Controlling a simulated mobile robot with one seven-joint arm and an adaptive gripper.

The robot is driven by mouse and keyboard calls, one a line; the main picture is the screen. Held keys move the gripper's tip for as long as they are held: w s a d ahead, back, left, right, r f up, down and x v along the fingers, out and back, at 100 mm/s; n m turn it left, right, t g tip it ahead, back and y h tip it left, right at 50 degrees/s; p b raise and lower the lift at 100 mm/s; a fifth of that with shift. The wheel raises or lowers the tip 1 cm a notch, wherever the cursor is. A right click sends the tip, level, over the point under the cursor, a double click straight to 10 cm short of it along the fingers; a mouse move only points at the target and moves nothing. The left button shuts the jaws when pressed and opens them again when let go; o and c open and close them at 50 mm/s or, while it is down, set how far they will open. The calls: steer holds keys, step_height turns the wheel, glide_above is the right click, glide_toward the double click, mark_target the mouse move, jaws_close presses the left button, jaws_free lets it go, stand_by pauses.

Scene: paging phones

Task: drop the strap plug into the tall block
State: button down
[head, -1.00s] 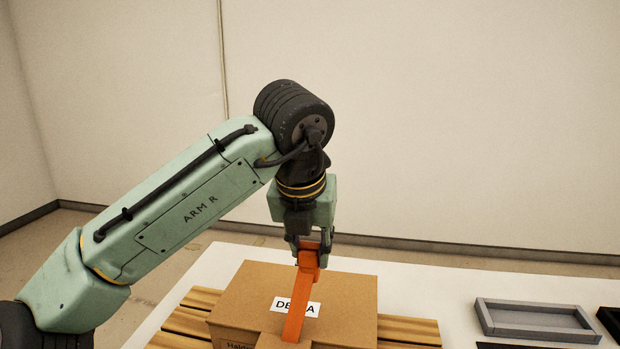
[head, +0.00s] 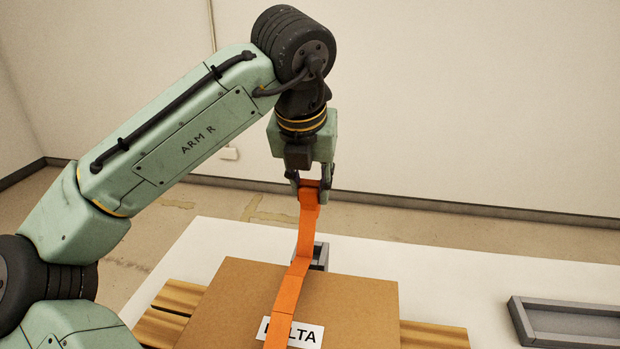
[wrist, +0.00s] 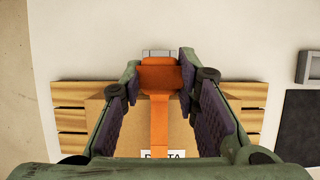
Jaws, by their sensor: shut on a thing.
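My gripper (head: 311,190) is shut on the orange strap plug (wrist: 160,76) at the end of an orange strap (head: 289,292). It holds the plug in the air above the far side of the cardboard box. The strap hangs from the gripper and runs back across the box top toward the front. A grey block (head: 321,256), which looks like the tall block, stands just behind the box. The strap partly hides it. In the wrist view the block (wrist: 158,53) shows just beyond the plug. The plug is clear of the block.
The cardboard box (head: 355,297) has a white label and sits on a wooden slatted pallet (head: 432,336) on a white table (head: 440,275). A grey tray (head: 570,318) lies to the right. The table between is clear.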

mark_target(310, 205)
step_height(310, 205, down, 4)
steer(key=b, duration=0.3)
steer(key=shift+f+b, duration=0.25)
steer(key=shift+b, duration=0.1)
steer(key=shift+w+f+b, duration=0.1)
steer(key=shift+f+b, duration=1.2)
steer(key=shift+f, duration=1.65)
steer(key=shift+p, duration=0.65)
steer(key=shift+f+b, duration=0.4)
steer(key=shift+f, duration=0.2)
steer(key=c, duration=1.5)
jaws_free()
